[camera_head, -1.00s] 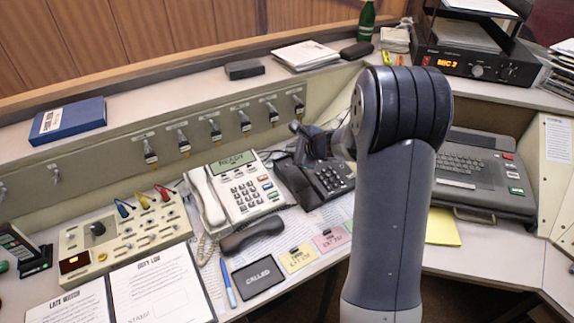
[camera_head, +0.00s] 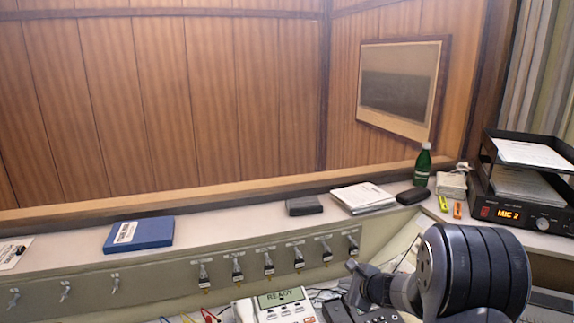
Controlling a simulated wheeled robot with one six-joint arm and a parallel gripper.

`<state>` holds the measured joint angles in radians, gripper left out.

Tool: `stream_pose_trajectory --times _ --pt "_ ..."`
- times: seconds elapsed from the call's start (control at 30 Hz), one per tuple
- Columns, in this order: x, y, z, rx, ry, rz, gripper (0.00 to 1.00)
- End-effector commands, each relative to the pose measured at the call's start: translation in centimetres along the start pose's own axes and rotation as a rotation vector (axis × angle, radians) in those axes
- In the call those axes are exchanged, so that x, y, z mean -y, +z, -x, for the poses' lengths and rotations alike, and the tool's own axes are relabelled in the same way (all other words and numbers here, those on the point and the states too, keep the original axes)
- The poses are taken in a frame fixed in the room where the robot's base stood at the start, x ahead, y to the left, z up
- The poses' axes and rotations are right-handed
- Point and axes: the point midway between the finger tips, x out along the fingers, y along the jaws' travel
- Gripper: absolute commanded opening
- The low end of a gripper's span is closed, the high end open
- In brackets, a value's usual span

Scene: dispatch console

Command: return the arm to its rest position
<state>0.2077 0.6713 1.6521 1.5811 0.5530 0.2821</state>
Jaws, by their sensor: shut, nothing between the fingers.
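My arm (camera_head: 470,268) rises from the bottom right of the head view, with its large dark grey joint in front of the console. The thinner part of the arm reaches left from that joint, over the dark phone (camera_head: 338,311). My gripper's fingers cannot be made out; they are hidden or below the picture's edge. I see nothing held.
The white phone (camera_head: 285,304) with a READY display is at the bottom edge. Switches line the sloped panel (camera_head: 140,291). The ledge carries a blue book (camera_head: 139,236), papers (camera_head: 362,197), a green bottle (camera_head: 422,166) and a radio (camera_head: 509,214) under a paper tray.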

Motion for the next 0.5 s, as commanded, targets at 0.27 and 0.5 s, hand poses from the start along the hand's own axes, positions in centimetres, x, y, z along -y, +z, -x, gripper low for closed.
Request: stream_pose_trajectory --times 0.27,0.5 --pt "0.04 0.28 0.37 0.001 0.004 0.006 0.00" --pt "-0.18 0.02 0.04 0.001 0.004 0.005 0.00"
